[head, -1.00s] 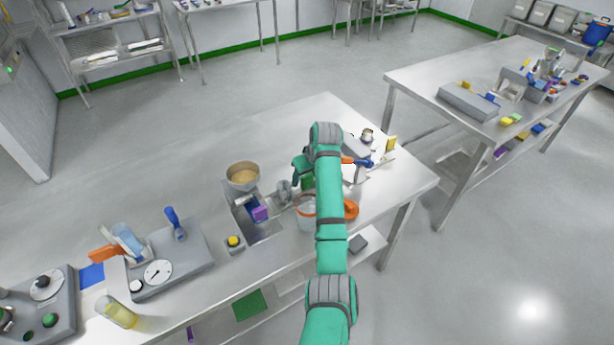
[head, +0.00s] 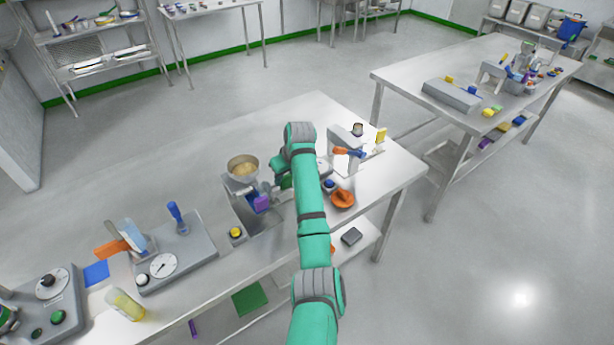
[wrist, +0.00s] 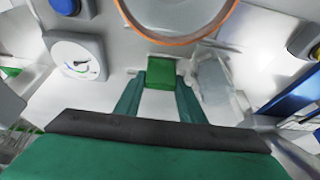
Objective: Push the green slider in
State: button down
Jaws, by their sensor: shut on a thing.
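The green slider (wrist: 160,73) is a small green block at the upper middle of the wrist view. It sits between the two teal fingertips of my gripper (wrist: 160,88), which is shut on it. Just beyond it is a pale round vessel (wrist: 180,12) with an orange rim. In the head view my gripper is mostly hidden behind my arm, near the front right part of the near bench, so the slider cannot be made out clearly there.
A metal bowl of tan material (head: 242,168), a purple block (head: 261,203) and a yellow button (head: 236,233) stand left of my arm. An orange knob (head: 342,198) and a grey device (head: 345,146) stand to its right. The bench's back left is clear.

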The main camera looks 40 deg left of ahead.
jog(key=shift+s+a+r, duration=0.1)
jog(key=shift+s+a, duration=0.15)
jog(key=shift+s, duration=0.2)
jog(key=shift+s+a, duration=0.2)
jog(key=shift+s, duration=0.25)
jog(key=shift+w+d, duration=0.25)
jog(key=c, duration=1.2)
grip_release()
jog(key=shift+o, duration=0.2)
jog(key=shift+w+d, duration=0.1)
jog(key=shift+d+r, duration=0.15)
jog(key=shift+r, duration=0.15)
jog(key=w+v, duration=0.1)
jog(key=v, duration=0.9)
jog(key=shift+s, duration=0.45)
jog(key=shift+d, duration=0.15)
